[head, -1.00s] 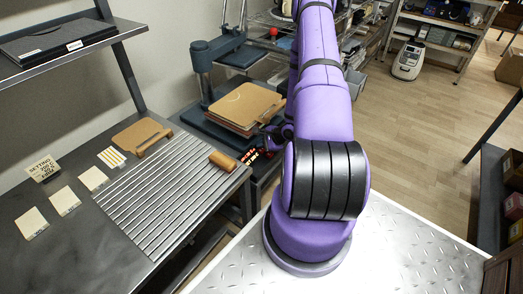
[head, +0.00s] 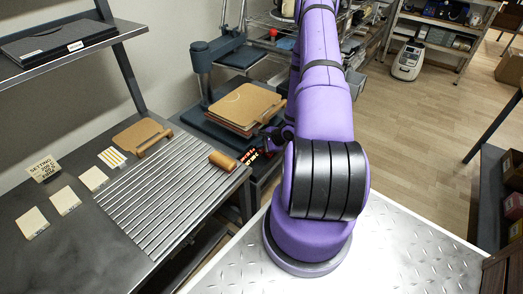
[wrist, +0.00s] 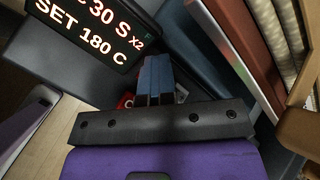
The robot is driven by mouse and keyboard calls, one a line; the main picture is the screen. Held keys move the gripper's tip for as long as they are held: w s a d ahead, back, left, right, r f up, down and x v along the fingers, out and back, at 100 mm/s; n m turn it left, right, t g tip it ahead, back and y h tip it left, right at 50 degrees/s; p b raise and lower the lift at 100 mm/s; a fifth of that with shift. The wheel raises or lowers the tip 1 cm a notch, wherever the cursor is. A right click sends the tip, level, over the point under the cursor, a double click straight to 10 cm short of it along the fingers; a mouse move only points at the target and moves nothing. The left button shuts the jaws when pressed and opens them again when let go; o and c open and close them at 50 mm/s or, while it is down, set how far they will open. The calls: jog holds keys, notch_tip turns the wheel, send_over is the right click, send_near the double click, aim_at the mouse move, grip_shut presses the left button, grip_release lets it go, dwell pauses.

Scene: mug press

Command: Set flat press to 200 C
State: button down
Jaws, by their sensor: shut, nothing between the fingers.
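The flat press (head: 205,60) stands at the back with a blue-grey frame. Tan boards (head: 245,105) lie stacked at it. Its dark display (head: 252,156) shows small lit characters in the head view. In the wrist view the display (wrist: 95,30) reads "SET 180 C", with "30 S x2" above; its left part is cut off. My gripper (wrist: 153,75) is shut and empty, its fingers just right of and below the display. A red round part (wrist: 125,101) shows partly behind the fingers. Contact cannot be told. The head view mostly hides my gripper behind my arm.
A ribbed metal surface (head: 150,200) with a wooden roller (head: 222,161) lies on the left bench. A shelf (head: 75,55) overhangs the bench. The floor (head: 430,130) is open at right.

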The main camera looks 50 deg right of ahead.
aim_at(261, 151)
jog(key=shift+s+f, duration=0.15)
jog(key=shift+f, duration=0.35)
jog(key=shift+w+f, duration=0.2)
jog(key=shift+w, duration=0.05)
jog(key=shift+r, duration=0.25)
jog(key=shift+w+a+r, duration=0.1)
jog(key=shift+a+r, duration=0.1)
jog(key=shift+r, duration=0.3)
jog(key=shift+a+r, duration=0.15)
jog(key=shift+r, duration=0.3)
jog(key=shift+d, duration=0.15)
jog(key=shift+r, duration=2.5)
